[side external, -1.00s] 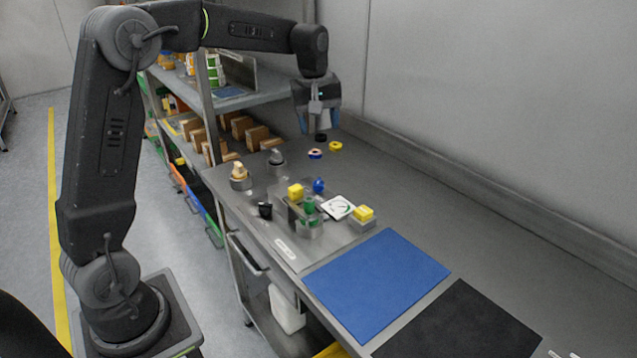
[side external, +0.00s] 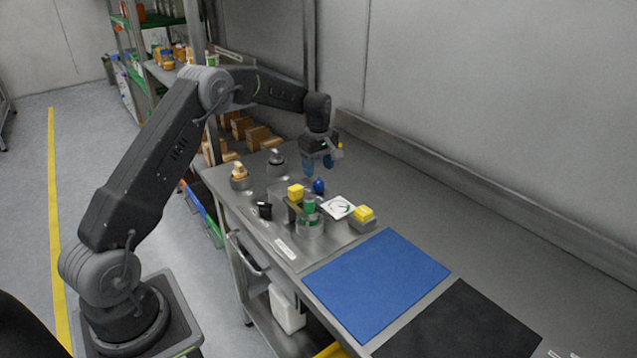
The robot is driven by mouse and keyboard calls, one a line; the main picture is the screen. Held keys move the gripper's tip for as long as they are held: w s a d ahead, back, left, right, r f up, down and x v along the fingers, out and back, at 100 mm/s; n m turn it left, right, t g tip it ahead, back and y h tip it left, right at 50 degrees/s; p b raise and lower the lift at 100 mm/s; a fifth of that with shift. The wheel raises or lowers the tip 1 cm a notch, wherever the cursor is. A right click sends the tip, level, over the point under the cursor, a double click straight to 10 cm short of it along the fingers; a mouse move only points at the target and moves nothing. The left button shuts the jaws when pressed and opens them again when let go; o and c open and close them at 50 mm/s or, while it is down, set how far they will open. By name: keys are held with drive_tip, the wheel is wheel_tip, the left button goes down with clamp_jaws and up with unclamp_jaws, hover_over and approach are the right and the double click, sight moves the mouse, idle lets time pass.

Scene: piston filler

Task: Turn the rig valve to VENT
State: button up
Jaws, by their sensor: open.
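The rig (side external: 285,238) is a grey plate on the bench with small fittings on it. I cannot tell which fitting is the valve, and no VENT marking is legible. My gripper (side external: 319,166) is open, pointing down, above and behind the blue knob and apparently apart from it.
A black fitting (side external: 265,210) stands at the rig's left. A tan-topped knob (side external: 239,173) and a grey knob (side external: 276,158) stand behind it. A blue mat (side external: 376,281) and a black mat (side external: 460,328) lie in front, bare. The wall is along the back.

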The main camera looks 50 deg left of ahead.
sight(319, 183)
drive_tip(key=shift+f, duration=2.8)
drive_tip(key=c, duration=0.9)
